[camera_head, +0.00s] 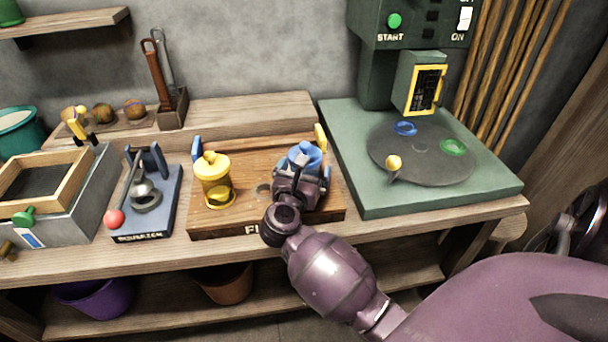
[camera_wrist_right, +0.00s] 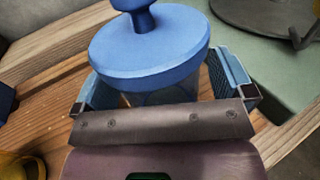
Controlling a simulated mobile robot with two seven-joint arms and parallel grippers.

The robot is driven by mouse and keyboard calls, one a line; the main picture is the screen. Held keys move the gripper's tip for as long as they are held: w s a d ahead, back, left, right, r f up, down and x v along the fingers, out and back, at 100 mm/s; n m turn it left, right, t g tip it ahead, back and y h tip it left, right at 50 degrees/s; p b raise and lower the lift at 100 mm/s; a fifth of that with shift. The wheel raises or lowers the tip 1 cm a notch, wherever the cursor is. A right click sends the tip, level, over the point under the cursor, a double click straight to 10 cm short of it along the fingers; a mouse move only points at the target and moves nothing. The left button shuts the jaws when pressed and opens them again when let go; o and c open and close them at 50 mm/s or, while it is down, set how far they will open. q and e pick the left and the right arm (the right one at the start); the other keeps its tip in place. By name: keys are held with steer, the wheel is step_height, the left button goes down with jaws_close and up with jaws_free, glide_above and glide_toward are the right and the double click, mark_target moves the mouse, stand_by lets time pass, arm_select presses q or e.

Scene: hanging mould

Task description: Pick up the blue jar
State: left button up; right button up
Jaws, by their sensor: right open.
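The blue jar (camera_wrist_right: 150,45) stands on the wooden tray (camera_head: 262,150) on the bench. The right wrist view shows its wide blue lid with a knob and part of a clear body below. In the head view my right gripper hides most of the jar, and only some blue of its top (camera_head: 305,154) shows. My right gripper (camera_head: 302,172) is open, with one blue-grey finger on each side of the jar, just below the lid's rim. I cannot tell whether either finger touches it. My left gripper is not in view.
A yellow jar (camera_head: 215,182) stands on the same tray, left of my right gripper. A green machine (camera_head: 360,195) with a round plate (camera_head: 420,165) is close on the right. A small blue stand (camera_head: 148,215) with a metal tool is further left.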

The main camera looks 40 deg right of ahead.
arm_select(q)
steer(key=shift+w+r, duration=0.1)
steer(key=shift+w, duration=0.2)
arm_select(e)
steer(key=shift+c, duration=0.3)
steer(key=c, duration=1.1)
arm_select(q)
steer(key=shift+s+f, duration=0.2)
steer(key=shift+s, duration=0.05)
arm_select(e)
steer(key=shift+c, duration=0.2)
steer(key=shift+r, duration=0.1)
